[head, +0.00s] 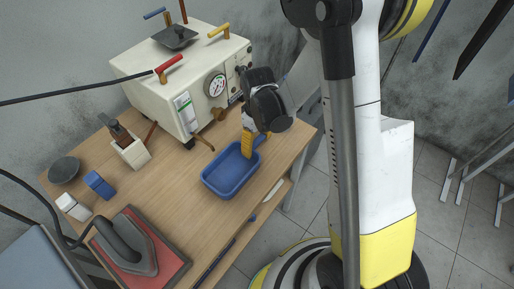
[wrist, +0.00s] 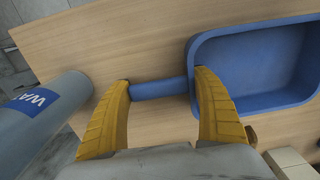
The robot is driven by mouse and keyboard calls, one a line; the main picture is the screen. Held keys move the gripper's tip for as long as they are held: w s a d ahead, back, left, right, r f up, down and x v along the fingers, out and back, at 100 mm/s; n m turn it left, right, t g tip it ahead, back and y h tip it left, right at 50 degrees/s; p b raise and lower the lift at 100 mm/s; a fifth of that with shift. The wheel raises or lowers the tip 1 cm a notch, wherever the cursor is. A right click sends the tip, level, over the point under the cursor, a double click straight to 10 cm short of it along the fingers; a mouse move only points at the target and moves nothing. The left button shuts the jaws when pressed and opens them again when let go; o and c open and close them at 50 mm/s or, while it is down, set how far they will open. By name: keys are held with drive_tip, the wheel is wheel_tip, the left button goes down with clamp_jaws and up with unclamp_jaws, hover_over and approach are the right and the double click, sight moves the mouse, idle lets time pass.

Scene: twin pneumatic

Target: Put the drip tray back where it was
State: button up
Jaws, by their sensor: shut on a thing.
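The drip tray is a blue, shallow rounded rectangle (head: 230,176) with a short handle, on the wooden bench in front of the cream machine (head: 152,84). In the wrist view the tray (wrist: 255,62) is at the upper right and looks empty. My gripper (head: 249,148) comes down at the tray's handle end. In the wrist view its yellow fingers (wrist: 160,82) are shut on the blue handle (wrist: 158,88), one at the handle's outer end and one near the tray wall. I cannot tell whether the tray touches the bench.
The machine has a gauge (head: 215,85) and brass taps. A grey cylinder (wrist: 45,108) with a blue label stands left in the wrist view. An iron on a red mat (head: 164,266), a blue block (head: 99,185) and a white holder (head: 130,152) are on the left. Bare bench lies left of the tray.

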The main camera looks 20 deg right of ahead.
drive_tip(key=shift+f, duration=1)
drive_tip(key=o, duration=1.5)
drive_tip(key=shift+b, duration=0.3)
